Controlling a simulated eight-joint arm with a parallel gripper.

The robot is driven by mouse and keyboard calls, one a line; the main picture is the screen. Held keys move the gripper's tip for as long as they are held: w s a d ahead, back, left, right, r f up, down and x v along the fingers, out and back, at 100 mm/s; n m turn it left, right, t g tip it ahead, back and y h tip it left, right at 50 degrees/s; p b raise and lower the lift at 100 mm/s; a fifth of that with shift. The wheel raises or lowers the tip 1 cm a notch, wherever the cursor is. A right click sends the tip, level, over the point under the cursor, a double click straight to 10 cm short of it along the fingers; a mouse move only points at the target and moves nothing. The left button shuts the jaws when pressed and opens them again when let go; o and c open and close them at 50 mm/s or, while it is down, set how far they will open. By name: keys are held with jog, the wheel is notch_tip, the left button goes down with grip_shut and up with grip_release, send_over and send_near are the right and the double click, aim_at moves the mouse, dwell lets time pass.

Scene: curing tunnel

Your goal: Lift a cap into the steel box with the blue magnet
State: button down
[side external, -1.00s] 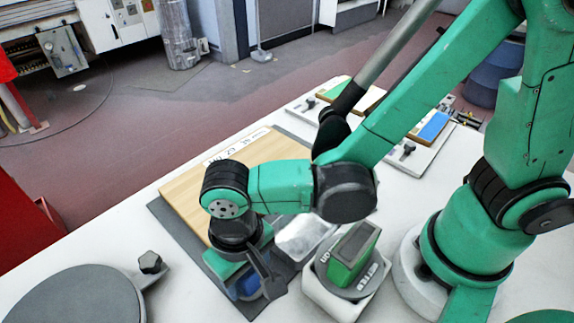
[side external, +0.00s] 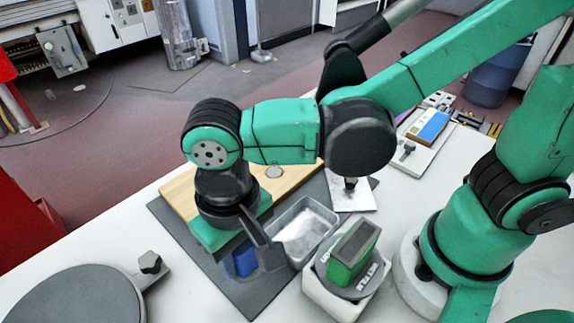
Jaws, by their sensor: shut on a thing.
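My gripper (side external: 255,263) is shut on the blue magnet (side external: 244,261), in the side external view. It hangs over the dark grey mat (side external: 252,302), just left of the steel box. The magnet's lower end is partly hidden by my near finger, and I cannot tell whether a cap clings to it. A small grey disc, which may be a cap (side external: 274,172), lies on the wooden board (side external: 179,193). My wrist hides much of the board.
A white holder (side external: 336,294) with a dark round lid and green block (side external: 352,255) stands close right of the box. A white plate with a black knob (side external: 351,184) lies behind. A large dark disc (side external: 72,299) is at front left.

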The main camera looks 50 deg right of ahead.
notch_tip(320, 180, up, 13)
jog(key=shift+w+d+f, duration=0.8)
jog(key=shift+w+f, duration=0.85)
jog(key=shift+f, duration=1.05)
jog(key=shift+w+d+f, duration=0.75)
jog(key=shift+w+f, duration=0.95)
jog(key=shift+f, duration=1)
jog(key=shift+w+d+f, duration=0.8)
jog(key=shift+w+f, duration=0.85)
jog(key=shift+f, duration=1.05)
jog(key=shift+f, duration=0.4)
jog(key=shift+r, duration=0.2)
jog(key=shift+r, duration=2.3)
